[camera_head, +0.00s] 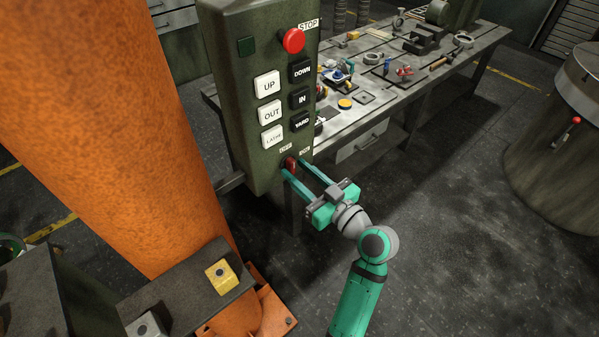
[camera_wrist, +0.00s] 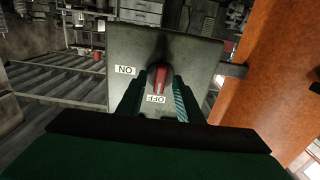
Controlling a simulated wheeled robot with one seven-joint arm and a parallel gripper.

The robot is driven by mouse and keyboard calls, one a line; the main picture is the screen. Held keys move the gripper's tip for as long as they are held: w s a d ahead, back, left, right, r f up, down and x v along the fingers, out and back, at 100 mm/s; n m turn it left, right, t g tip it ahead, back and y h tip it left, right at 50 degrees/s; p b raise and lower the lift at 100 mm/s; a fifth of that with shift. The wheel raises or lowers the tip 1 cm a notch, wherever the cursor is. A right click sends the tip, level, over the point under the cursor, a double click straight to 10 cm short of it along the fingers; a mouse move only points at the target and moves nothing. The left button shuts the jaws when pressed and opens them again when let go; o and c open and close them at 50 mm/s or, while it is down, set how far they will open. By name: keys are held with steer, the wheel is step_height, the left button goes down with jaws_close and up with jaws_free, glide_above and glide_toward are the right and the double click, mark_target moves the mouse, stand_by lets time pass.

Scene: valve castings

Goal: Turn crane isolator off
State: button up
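The crane isolator is a red knob (camera_head: 290,163) low on the dark green control box (camera_head: 232,105). Small white labels sit above it in the head view. In the wrist view the red knob (camera_wrist: 158,79) is near the middle, with an upside-down ON label (camera_wrist: 125,70) to its left and an OFF label (camera_wrist: 157,99) just below. The knob's bar runs roughly up and down in that picture, its lower end beside OFF. My gripper (camera_head: 296,168) is open, its teal fingers on either side of the knob; I cannot tell whether either touches it.
A red stop button (camera_head: 293,40) and several white and black push buttons are above the knob. An orange column (camera_head: 130,110) stands left of the box. A workbench (camera_head: 400,90) with tools is behind, and a round drum (camera_head: 560,150) is at right.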

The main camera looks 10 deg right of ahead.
steer(key=v, duration=1)
steer(key=shift+s+d, duration=0.2)
steer(key=shift+s, duration=0.15)
steer(key=s+a+f+m+h, duration=0.2)
steer(key=s+f+m+h, duration=0.2)
steer(key=f, duration=0.7)
steer(key=s+a+f+m+h, duration=0.3)
steer(key=s+f+m+h, duration=0.2)
steer(key=f, duration=0.5)
steer(key=s+a+f+g+h, duration=0.1)
steer(key=s+a+f+h, duration=0.15)
steer(key=s, duration=0.85)
steer(key=s+a+r+n+y, duration=0.1)
steer(key=s+a+r, duration=0.1)
steer(key=s, duration=0.3)
steer(key=s+a+r+n+t, duration=0.1)
steer(key=s+a+r, duration=0.2)
steer(key=s+r, duration=0.1)
steer(key=shift+s+r+y, duration=0.35)
steer(key=shift+s+r, duration=0.05)
steer(key=shift+s, duration=0.05)
steer(key=shift+s, duration=0.1)
